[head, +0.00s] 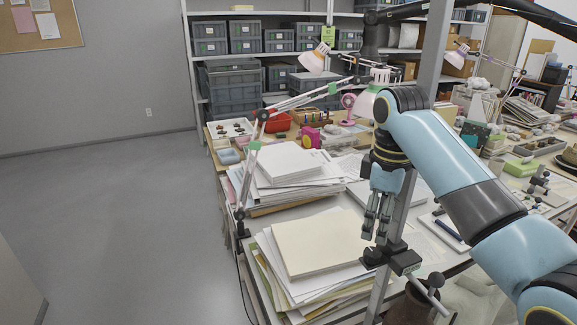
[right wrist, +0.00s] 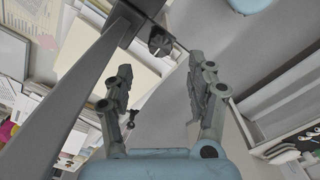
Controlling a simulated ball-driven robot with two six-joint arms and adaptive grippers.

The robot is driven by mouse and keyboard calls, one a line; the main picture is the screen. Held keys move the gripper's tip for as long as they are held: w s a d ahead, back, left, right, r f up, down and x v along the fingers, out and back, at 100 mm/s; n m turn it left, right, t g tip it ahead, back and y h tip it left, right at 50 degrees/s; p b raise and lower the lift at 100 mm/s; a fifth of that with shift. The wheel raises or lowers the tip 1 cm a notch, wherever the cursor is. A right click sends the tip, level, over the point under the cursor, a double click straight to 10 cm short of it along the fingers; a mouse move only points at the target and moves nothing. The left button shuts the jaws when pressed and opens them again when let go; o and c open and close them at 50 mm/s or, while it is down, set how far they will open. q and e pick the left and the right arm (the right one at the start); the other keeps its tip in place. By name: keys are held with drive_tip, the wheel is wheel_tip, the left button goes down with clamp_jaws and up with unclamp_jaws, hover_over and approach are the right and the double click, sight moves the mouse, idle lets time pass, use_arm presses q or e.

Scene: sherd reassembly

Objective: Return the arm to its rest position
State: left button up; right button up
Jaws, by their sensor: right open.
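My right arm, light blue with dark joints, comes in from the lower right in the head view. My right gripper (head: 376,221) hangs with its fingers downward beside a grey upright post (head: 408,190), over the cluttered table. In the right wrist view, the gripper (right wrist: 157,82) has its two fingers well apart with nothing between them. My left gripper is not in view.
The post crosses close to the right gripper, with a clamp (head: 404,262) below it. Paper stacks (head: 322,242) cover the near table. Lamp arms (head: 300,98) reach over the table. Shelves with grey crates (head: 229,88) stand behind. Open floor (head: 110,220) lies left.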

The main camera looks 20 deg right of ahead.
drive_tip(key=s+a+f+m+t, duration=0.1)
drive_tip(key=s+f+m, duration=0.15)
drive_tip(key=s, duration=0.25)
drive_tip(key=s+a+f+m, duration=0.1)
drive_tip(key=s+f, duration=0.2)
drive_tip(key=s, duration=0.3)
drive_tip(key=s+a+r+m+t, duration=0.1)
drive_tip(key=s+r+m, duration=0.1)
drive_tip(key=s, duration=0.6)
drive_tip(key=s+a+r+m+t, duration=0.1)
drive_tip(key=s+r+m+t, duration=0.15)
drive_tip(key=s, duration=0.45)
wheel_tip(320, 180, down, 37)
drive_tip(key=d+g+h+b, duration=0.1)
drive_tip(key=d+g+b, duration=0.1)
drive_tip(key=b, duration=1.1)
drive_tip(key=s+f+b, duration=0.3)
drive_tip(key=s+f, duration=0.3)
drive_tip(key=f, duration=0.4)
drive_tip(key=s+d+f+g+b, duration=0.1)
drive_tip(key=s+f+b, duration=0.3)
drive_tip(key=s+f, duration=0.3)
drive_tip(key=s+f+b, duration=0.4)
drive_tip(key=s+f, duration=0.3)
drive_tip(key=f, duration=0.6)
drive_tip(key=shift+s+d, duration=0.15)
drive_tip(key=shift+d, duration=0.15)
drive_tip(key=shift+g, duration=0.35)
